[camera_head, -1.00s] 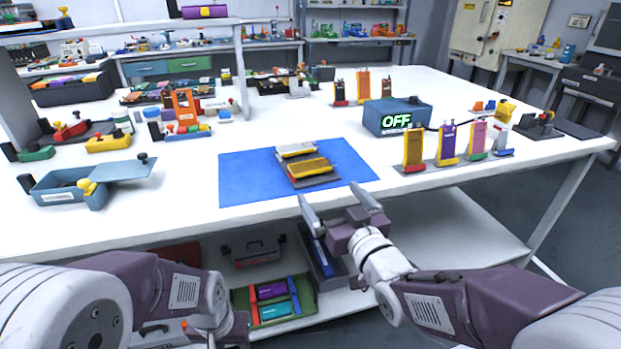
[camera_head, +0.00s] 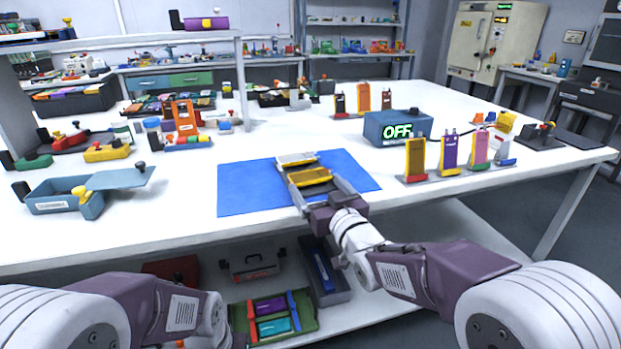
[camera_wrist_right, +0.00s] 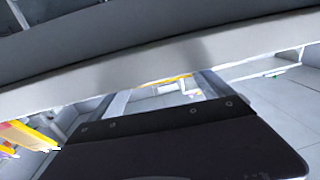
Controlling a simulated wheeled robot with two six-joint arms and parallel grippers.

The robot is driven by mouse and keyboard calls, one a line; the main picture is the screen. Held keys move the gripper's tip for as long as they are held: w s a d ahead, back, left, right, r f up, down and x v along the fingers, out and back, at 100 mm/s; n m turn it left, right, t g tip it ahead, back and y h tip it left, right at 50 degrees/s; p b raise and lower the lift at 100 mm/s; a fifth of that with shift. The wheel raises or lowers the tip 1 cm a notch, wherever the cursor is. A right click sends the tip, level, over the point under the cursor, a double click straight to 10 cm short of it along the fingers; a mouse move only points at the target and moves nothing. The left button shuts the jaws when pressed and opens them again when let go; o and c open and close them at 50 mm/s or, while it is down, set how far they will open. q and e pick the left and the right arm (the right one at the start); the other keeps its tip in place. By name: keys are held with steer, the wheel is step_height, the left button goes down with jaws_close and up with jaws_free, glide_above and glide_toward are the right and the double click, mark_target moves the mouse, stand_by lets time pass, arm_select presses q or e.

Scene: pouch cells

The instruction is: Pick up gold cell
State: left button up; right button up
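A gold cell (camera_head: 310,176) lies flat in a dark holder on the blue mat (camera_head: 245,187), at the holder's near side. A pale silvery cell (camera_head: 297,159) lies just behind it. My right gripper (camera_head: 318,188) is open at the near edge of the mat, its two fingers spread to either side of the gold cell's near end. I cannot tell whether they touch it. In the right wrist view, the open fingers (camera_wrist_right: 163,94) show beneath a large pale band, with a thin yellow edge between them. My left gripper (camera_head: 232,338) is mostly hidden at the bottom left.
A rack of upright cells, including another gold one (camera_head: 415,159), stands right of the mat. A blue box reading OFF (camera_head: 398,127) stands behind it. A blue bin (camera_head: 65,196) with a lid sits at the left.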

steer(key=shift+c, duration=1)
step_height(320, 180, up, 28)
steer(key=p, duration=1.4)
